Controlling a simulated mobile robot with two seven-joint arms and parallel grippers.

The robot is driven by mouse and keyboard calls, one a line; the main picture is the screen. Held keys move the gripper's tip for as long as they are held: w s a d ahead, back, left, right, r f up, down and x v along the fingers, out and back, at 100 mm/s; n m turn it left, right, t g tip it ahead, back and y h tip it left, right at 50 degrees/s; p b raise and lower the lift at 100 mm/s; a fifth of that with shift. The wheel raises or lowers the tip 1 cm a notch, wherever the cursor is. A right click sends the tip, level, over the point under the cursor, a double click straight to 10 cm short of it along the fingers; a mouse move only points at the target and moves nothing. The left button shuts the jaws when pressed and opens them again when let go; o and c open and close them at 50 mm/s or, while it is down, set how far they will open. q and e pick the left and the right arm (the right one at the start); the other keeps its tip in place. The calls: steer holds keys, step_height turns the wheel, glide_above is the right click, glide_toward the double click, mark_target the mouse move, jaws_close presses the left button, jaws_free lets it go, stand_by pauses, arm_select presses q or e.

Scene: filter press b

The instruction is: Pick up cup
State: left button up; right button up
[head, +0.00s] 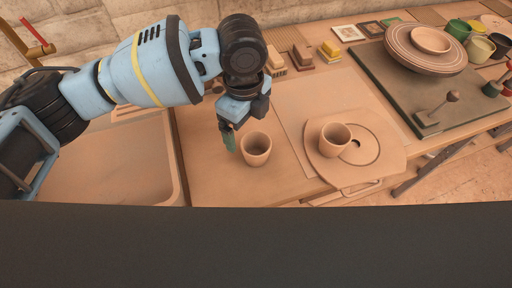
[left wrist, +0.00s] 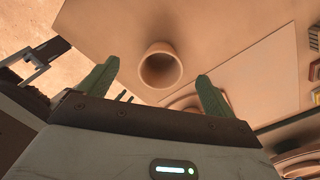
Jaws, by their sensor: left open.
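A plain tan cup (head: 256,149) stands upright on the wooden counter, left of the round board. My left gripper (head: 230,138) is just to the left of this cup, pointing down, and looks apart from it. In the left wrist view the cup (left wrist: 160,68) appears beyond and between the two green fingertips (left wrist: 158,85), which are open with nothing between them. A second tan cup (head: 334,139) stands on the round board (head: 384,160). My right gripper is not in view.
A sink-like basin (head: 110,165) lies left of the cups. A dark mat (head: 385,85) at the right carries a stack of plates with a bowl (head: 431,40) and a knobbed lever (head: 440,105). Coloured pots (head: 478,49) and small blocks (head: 329,50) stand farther back.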

mark_target(256, 149)
arm_select(q)
steer(key=shift+s+d+f+m, duration=0.15)
steer(key=shift+d+f+m, duration=0.25)
steer(key=shift+f, duration=1.05)
steer(key=shift+s+d+f+m, duration=0.1)
steer(key=shift+d+f+m, duration=0.3)
steer(key=shift+f, duration=1)
steer(key=shift+s+d+f+m, duration=0.2)
steer(key=shift+f+m, duration=0.4)
steer(key=shift+f, duration=0.85)
steer(key=shift+c, duration=0.4)
steer(key=c, duration=1)
